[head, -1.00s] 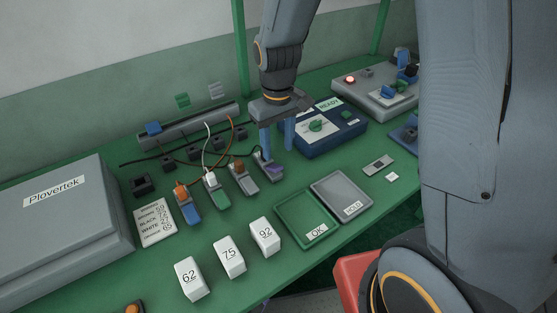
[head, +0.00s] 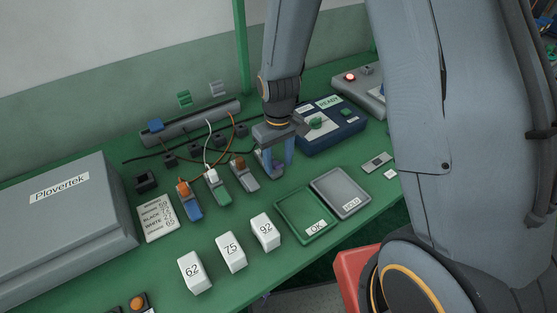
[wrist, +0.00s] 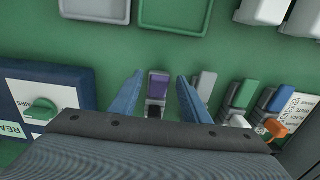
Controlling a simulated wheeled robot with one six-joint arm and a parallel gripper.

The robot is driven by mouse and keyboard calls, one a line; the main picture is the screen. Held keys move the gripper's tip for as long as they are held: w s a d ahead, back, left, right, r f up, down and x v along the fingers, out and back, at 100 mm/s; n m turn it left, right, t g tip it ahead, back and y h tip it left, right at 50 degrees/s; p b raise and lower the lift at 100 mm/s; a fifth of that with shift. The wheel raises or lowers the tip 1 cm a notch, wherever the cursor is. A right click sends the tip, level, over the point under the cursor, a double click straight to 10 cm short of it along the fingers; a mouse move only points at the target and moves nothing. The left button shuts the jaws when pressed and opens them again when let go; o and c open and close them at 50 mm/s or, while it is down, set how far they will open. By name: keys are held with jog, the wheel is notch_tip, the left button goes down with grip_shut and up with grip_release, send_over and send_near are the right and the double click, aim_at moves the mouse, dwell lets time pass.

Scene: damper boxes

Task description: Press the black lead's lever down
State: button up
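The connector with the purple lever (wrist: 158,84) shows in the wrist view, with a black plug (wrist: 153,111) in its end, which I take as the black lead. My gripper (wrist: 159,78) is open, one blue finger on each side of the purple lever, with gaps between. In the head view my gripper (head: 276,162) is low over this connector and hides most of it. How far the lever is tilted, and whether the fingers touch anything, I cannot tell.
Connectors in grey (head: 246,180), green (head: 219,194) and blue (head: 192,209) stand to the left in the head view. The blue tester box (head: 335,133) is close on the right. The OK tray (head: 303,222) and HOLD tray (head: 343,190) lie in front.

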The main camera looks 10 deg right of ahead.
jog(key=c, duration=0.9)
jog(key=shift+s+d+f+t+y+b, duration=0.15)
jog(key=shift+f+t+y+b, duration=0.35)
jog(key=shift+b, duration=0.65)
jog(key=shift+c, duration=0.2)
jog(key=shift+t+b, duration=0.3)
jog(key=shift+b, duration=0.7)
jog(key=b, duration=0.3)
jog(key=shift+s+t+b, duration=0.1)
jog(key=shift+t+b, duration=0.25)
jog(key=shift+t, duration=0.05)
jog(key=shift+s+b, duration=0.2)
jog(key=shift+b, duration=0.55)
jog(key=o, duration=1.1)
jog(key=shift+f, duration=0.1)
jog(key=shift+c, duration=0.2)
